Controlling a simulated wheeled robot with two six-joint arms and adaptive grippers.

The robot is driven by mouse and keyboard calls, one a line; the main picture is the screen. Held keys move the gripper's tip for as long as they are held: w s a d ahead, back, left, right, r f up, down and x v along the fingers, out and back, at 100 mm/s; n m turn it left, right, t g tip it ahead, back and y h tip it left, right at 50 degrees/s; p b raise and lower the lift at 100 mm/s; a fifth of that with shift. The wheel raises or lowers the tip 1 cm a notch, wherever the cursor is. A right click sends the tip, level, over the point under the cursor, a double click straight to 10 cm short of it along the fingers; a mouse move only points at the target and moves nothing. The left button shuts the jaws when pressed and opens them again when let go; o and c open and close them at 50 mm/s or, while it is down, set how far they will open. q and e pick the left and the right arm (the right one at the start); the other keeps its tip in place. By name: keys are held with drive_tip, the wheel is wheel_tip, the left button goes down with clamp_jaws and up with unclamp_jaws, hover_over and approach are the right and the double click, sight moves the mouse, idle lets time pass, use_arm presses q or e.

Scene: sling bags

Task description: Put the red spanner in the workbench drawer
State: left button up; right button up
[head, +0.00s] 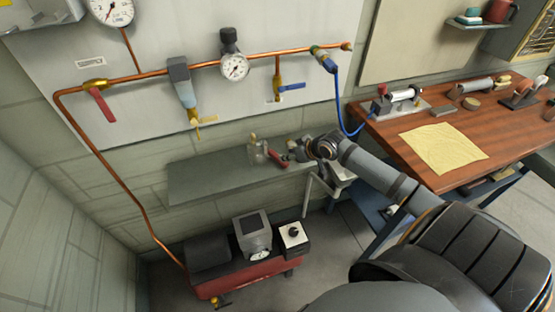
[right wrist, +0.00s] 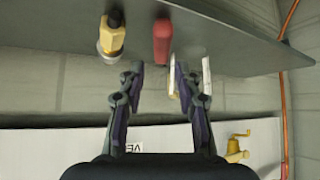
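A red handle-like thing, which looks like the red spanner (right wrist: 162,42), is at the grey wall shelf (head: 215,178). In the head view it shows as a small red shape (head: 278,159) near the shelf's right part, partly hidden by my gripper. My right gripper (right wrist: 162,78) is open, its fingers on either side of the line to the red thing, which lies just beyond the fingertips. No contact shows. The wooden workbench (head: 395,143) stands at the right; a drawer-like part (head: 500,187) shows under its top, partly hidden by my arm. My left gripper is out of view.
A yellow-bodied thing (right wrist: 111,38) is beside the red one on the shelf. Copper piping (head: 150,76) with valves and gauges runs above. A red compressor (head: 240,277) stands below. A yellow cloth (head: 443,148) lies on the workbench.

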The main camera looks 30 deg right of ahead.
sight(277, 156)
drive_tip(key=shift+w+f, duration=0.4)
drive_tip(key=shift+f, duration=0.1)
drive_tip(key=shift+w+f, duration=0.15)
drive_tip(key=shift+w+a+f, duration=0.1)
drive_tip(key=shift+w+f, duration=0.05)
drive_tip(key=shift+f, duration=0.05)
drive_tip(key=shift+w+a+f, duration=0.1)
drive_tip(key=shift+w, duration=0.2)
drive_tip(key=x, duration=0.4)
drive_tip(key=shift+w+a+f, duration=0.1)
drive_tip(key=shift+w+a, duration=0.1)
drive_tip(key=shift+w, duration=0.1)
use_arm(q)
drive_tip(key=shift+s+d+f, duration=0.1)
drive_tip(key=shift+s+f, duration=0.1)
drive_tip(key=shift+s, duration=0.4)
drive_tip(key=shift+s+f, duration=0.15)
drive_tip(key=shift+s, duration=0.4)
use_arm(e)
clamp_jaws()
